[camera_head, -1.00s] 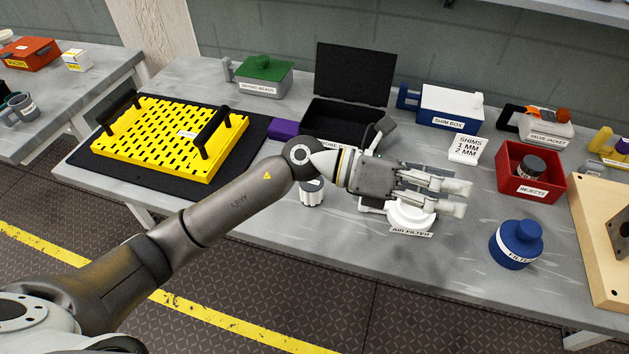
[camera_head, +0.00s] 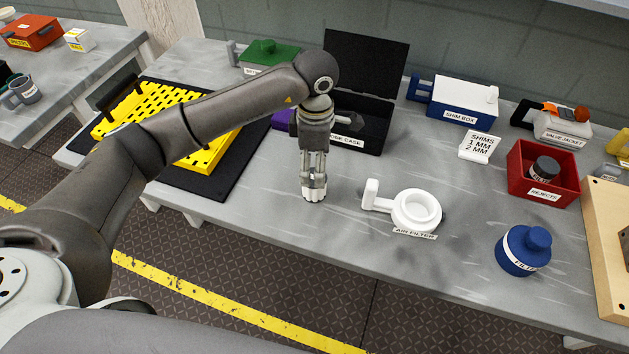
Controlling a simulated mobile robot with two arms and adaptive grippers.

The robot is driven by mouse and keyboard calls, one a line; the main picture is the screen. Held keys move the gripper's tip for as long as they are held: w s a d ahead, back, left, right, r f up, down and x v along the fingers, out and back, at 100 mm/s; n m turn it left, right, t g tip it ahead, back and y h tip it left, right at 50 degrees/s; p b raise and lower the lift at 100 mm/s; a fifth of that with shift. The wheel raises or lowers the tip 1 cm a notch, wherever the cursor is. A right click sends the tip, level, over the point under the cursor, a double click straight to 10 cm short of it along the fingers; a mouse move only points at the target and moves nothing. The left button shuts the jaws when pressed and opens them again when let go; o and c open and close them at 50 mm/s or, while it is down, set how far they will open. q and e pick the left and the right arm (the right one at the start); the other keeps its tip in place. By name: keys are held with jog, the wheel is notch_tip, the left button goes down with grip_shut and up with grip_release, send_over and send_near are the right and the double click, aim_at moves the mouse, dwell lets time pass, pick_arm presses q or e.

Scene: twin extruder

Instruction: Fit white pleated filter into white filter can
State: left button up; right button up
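The white filter can (camera_head: 415,212), a round open ring shape with a handle on its left, stands near the table's front edge behind an AIR FILTER label (camera_head: 415,234). The white pleated filter (camera_head: 313,194) is left of the can, mostly hidden by my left gripper (camera_head: 313,184). That gripper points straight down with its fingers at the filter. I cannot tell whether the fingers are closed on it or only around it. My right gripper is not in view.
A black open case (camera_head: 366,65) stands behind my gripper. The yellow perforated tray (camera_head: 212,152) on a black mat is at left. A blue filter pot (camera_head: 523,250), red rejects box (camera_head: 520,175) and shim box (camera_head: 463,98) are at right. The table around the can is clear.

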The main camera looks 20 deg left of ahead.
pick_arm(q)
jog(key=shift+f, duration=0.75)
jog(key=f+p, duration=0.1)
jog(key=f, duration=0.2)
jog(key=f+p, duration=0.1)
jog(key=shift+s+d+f+p, duration=0.1)
jog(key=shift+s+f+p, duration=0.2)
jog(key=shift+f, duration=0.05)
jog(key=shift+w+f, duration=0.1)
jog(key=shift+f, duration=0.2)
jog(key=c, duration=1.1)
